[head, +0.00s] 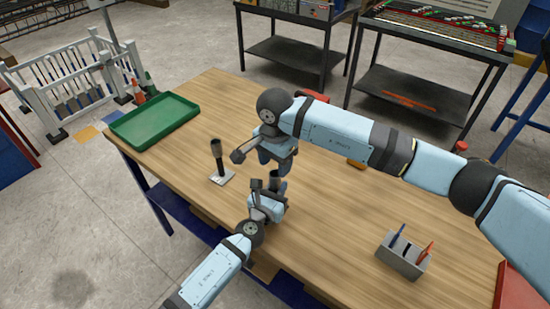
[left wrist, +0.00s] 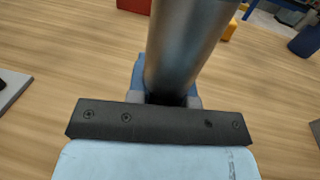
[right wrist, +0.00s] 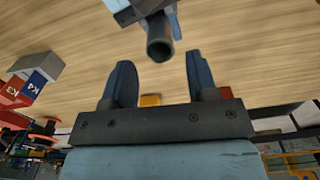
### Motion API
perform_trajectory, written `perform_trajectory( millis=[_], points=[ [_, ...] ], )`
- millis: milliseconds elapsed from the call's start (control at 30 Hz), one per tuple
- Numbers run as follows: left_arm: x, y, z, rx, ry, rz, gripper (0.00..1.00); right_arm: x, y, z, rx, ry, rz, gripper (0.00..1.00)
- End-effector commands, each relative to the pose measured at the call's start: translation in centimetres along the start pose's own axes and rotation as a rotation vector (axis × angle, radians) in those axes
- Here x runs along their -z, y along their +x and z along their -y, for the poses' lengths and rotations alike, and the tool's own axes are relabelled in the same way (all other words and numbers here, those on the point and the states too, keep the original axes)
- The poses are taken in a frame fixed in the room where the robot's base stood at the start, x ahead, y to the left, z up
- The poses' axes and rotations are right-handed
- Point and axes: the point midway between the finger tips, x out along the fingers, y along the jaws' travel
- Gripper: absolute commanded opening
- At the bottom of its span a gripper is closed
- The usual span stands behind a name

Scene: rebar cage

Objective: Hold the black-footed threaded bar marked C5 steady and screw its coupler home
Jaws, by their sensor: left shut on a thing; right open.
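My left gripper (head: 268,203) is shut on a grey round metal piece; its dark open end (head: 281,184) shows above the jaws. The piece fills the left wrist view (left wrist: 183,45), and its hollow end faces the right wrist camera (right wrist: 160,48). My right gripper (right wrist: 160,82) is open and empty above it, the tube end ahead of its fingers, apart from them. Another bar (head: 218,158) with a dark wider top stands upright on a pale plate (head: 221,178), left of both grippers. No C5 mark is readable; the held piece's foot is hidden.
A green tray (head: 152,121) lies at the table's far left corner. A yellow object (head: 356,164) lies behind my right arm. The wooden table (head: 335,222) is clear between.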

Motion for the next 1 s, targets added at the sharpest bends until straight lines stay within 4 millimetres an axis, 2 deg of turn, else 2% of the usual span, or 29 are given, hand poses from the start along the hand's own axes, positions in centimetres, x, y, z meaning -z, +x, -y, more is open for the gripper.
perform_trajectory(
  millis=[200,333,767,867,1000],
  points=[
    [0.0,0.0,0.0,0.000,0.000,0.000,0.00,0.0,-1.1,0.0,0.001,-0.335,-0.002,0.53],
    [0.0,0.0,0.0,0.000,0.000,0.000,0.00,0.0,-1.3,0.0,0.000,-0.435,-0.002,0.53],
    [0.0,0.0,0.0,0.000,0.000,0.000,0.00,0.0,-1.3,0.0,0.000,-0.468,-0.001,0.53],
    [0.0,0.0,0.0,0.000,0.000,0.000,0.00,0.0,-0.7,0.0,0.000,-0.467,0.001,0.53],
    [0.0,0.0,0.0,0.000,0.000,0.000,0.00,-0.1,1.3,0.0,-0.002,-0.466,0.002,0.53]
  ],
)
